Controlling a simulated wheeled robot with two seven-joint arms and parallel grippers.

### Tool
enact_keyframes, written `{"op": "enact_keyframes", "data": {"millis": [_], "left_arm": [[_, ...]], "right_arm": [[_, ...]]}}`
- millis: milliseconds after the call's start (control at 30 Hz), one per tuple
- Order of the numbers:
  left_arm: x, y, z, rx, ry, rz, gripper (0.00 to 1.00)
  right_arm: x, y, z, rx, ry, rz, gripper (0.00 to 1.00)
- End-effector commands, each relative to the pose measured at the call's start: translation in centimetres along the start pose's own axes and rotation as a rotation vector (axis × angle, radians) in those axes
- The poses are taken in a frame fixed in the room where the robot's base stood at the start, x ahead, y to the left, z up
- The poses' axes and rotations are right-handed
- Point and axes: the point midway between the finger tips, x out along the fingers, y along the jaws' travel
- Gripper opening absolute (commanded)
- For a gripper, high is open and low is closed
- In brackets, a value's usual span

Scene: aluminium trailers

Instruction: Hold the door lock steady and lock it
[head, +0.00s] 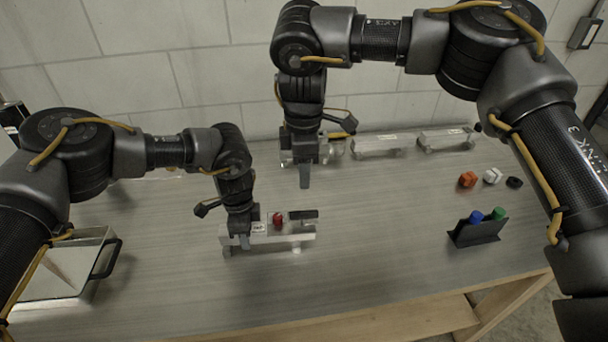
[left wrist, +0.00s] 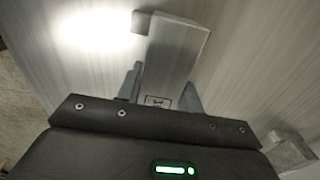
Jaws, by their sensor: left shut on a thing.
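The door lock (head: 268,238) is a pale aluminium bar lying on the table, with a red knob (head: 278,219) and a dark block (head: 303,214) on top. My left gripper (head: 243,241) is shut on its left end. In the left wrist view, the bar (left wrist: 172,55) lies between the two fingers of my left gripper (left wrist: 160,95). My right gripper (head: 305,178) points down over the table behind the lock, apart from it. I cannot tell whether its fingers are open or shut.
Several aluminium trailers stand in a row at the back, one (head: 375,146) right of my right gripper. A black holder (head: 478,232) carries blue and green knobs; orange (head: 467,179), white and black pieces lie behind it. A metal box (head: 75,270) with a black handle stands left.

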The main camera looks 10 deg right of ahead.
Motion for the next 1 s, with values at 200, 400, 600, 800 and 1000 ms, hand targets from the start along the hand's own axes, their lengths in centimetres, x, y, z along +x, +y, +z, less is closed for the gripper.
{"op": "enact_keyframes", "data": {"millis": [200, 400, 600, 800, 1000], "left_arm": [[0.0, 0.0, 0.0, -0.001, 0.001, 0.0, 0.03], [0.0, 0.0, 0.0, -0.001, 0.0, -0.001, 0.56], [0.0, 0.0, 0.0, 0.0, 0.0, -0.001, 0.62], [-0.6, -0.1, 0.0, 0.0, 0.001, -0.001, 0.62], [-3.9, -0.1, 0.0, -0.001, 0.002, -0.004, 0.62]], "right_arm": [[0.0, 0.0, 0.0, 0.0, 0.0, 0.0, 0.38], [0.0, 0.0, 0.0, 0.0, 0.0, 0.0, 0.38], [0.0, 0.0, 0.0, 0.0, 0.0, 0.0, 0.38], [0.0, 0.0, 0.0, 0.0, 0.0, 0.0, 0.38], [0.0, 0.0, 0.0, 0.0, 0.0, 0.0, 0.38]]}}
